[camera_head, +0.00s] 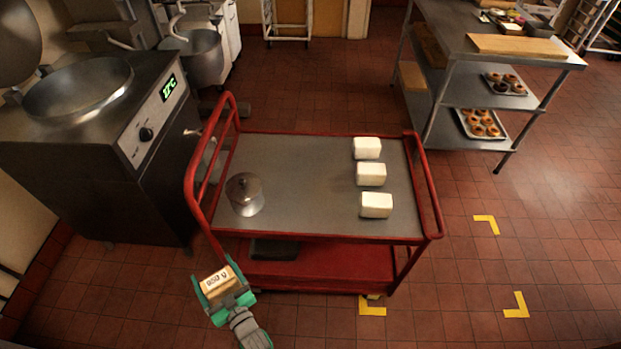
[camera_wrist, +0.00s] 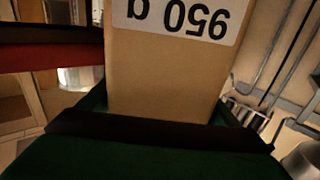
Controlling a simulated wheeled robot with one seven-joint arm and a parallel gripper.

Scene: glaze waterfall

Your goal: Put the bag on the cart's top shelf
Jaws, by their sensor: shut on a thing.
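The bag (camera_head: 217,281) is a small tan block with a white label reading 950 g. My green gripper (camera_head: 222,295) is shut on it and holds it at the lower left of the head view, in front of the cart's near left corner. In the wrist view the bag (camera_wrist: 165,75) fills the middle, with its label upside down. The red-framed cart has a grey top shelf (camera_head: 300,190). The bag appears outside the shelf's near edge; its exact height against the shelf is hard to tell.
The shelf's middle is clear. A red handle (camera_head: 205,180) rises at the cart's left end. A kettle unit (camera_head: 140,140) stands further left.

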